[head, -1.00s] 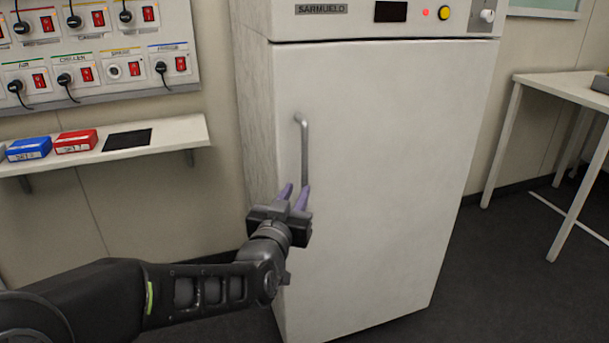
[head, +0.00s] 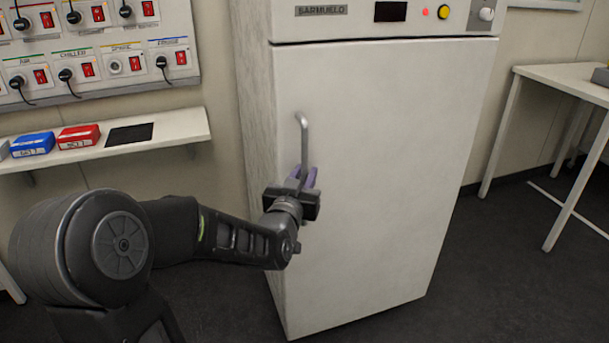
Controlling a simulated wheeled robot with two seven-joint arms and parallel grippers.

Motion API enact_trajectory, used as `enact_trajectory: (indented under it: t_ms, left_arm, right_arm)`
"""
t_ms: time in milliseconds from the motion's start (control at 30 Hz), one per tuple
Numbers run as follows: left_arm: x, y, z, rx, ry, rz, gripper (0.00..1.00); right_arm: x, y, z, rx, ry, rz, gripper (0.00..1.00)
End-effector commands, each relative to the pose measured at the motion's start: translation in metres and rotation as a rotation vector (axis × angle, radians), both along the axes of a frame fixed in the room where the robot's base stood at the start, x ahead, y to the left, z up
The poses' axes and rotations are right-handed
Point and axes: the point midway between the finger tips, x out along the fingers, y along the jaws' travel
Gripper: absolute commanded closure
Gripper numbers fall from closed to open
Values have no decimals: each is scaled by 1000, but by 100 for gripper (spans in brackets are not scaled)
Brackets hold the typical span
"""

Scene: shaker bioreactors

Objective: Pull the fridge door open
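The white fridge stands upright in the head view, and its door (head: 390,170) is shut. A grey vertical bar handle (head: 304,140) is on the door's left side. My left gripper (head: 304,174) is at the lower part of the handle. Its purple fingers are spread, with the bar appearing to run down between them. I cannot tell whether either finger touches the bar. The gripper and the handle's lower end overlap, so that end is hard to make out. My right gripper is out of view.
A wall shelf (head: 180,134) with blue (head: 33,144) and red (head: 78,136) boxes is left of the fridge, below a panel of switches and plugs (head: 95,92). A white table (head: 560,75) stands to the right. Dark floor is free at right.

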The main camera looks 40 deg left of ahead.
Motion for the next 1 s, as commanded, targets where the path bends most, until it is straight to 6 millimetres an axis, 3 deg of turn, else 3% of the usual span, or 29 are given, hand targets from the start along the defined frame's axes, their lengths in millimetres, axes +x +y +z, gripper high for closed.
enact_trajectory:
  t_ms: [267,1000]
  left_arm:
    - [0,0,0,0,0,0,100]
    - [0,0,0,0,-1,0,100]
  right_arm:
    - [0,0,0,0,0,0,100]
    - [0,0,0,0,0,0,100]
